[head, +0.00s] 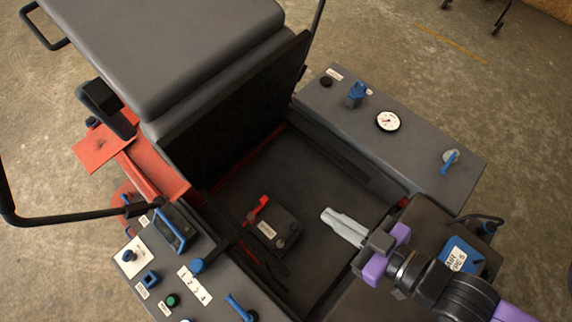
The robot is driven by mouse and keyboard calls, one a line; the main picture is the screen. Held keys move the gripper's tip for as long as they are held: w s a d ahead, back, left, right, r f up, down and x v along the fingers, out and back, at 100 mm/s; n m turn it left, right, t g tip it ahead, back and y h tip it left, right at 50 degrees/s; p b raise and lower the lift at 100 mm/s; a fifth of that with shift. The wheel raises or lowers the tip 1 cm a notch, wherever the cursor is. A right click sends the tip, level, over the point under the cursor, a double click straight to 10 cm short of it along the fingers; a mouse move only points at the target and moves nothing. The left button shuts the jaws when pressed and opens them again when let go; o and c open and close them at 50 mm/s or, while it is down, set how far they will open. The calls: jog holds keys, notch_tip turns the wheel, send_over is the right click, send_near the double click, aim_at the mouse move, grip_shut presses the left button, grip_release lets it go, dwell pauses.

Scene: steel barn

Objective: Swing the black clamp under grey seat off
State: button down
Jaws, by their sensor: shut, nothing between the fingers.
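The grey seat (170,55) is tipped up at the upper left, with its dark underside panel (235,110) facing the open bay. In the bay sits a dark battery (268,237) with a white label, a red clamp (257,209) at its upper left corner and small posts near its right side. The black clamp is hard to tell from the dark battery top and its posts; its exact position is unclear. My gripper (328,215) is shut and empty, over the bay to the right of the battery, apart from it, its fingers pointing left.
A grey side panel (420,150) with a white gauge (388,121) and blue handles borders the bay on the right. A control panel (215,300) with switches lies at lower left. A black bar (70,216) crosses the left side.

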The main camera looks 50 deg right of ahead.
jog(key=w+f+g, duration=0.2)
jog(key=w+f, duration=0.1)
jog(key=f, duration=0.6)
jog(key=w+f+g, duration=0.2)
jog(key=f+g, duration=0.1)
jog(key=f, duration=0.7)
jog(key=g, duration=0.4)
send_over(287, 235)
jog(key=d, duration=0.1)
notch_tip(287, 235, down, 9)
jog(key=w+d+r+g+b, duration=0.1)
jog(key=w+d+g, duration=0.1)
jog(key=w+g, duration=0.5)
jog(key=w, duration=0.2)
jog(key=shift+w+d+r, duration=0.15)
jog(key=shift+w+r, duration=0.15)
jog(key=shift+r, duration=0.05)
jog(key=x, duration=0.9)
jog(key=shift+s+f+b, duration=0.1)
jog(key=shift+s+b, duration=0.1)
jog(key=shift+b, duration=0.1)
jog(key=s, duration=0.1)
jog(key=s+p, duration=0.1)
jog(key=s, duration=0.1)
jog(key=shift+f, duration=0.25)
jog(key=shift+s+f+p, duration=0.1)
jog(key=shift+s+p, duration=0.25)
jog(key=shift+s, duration=0.2)
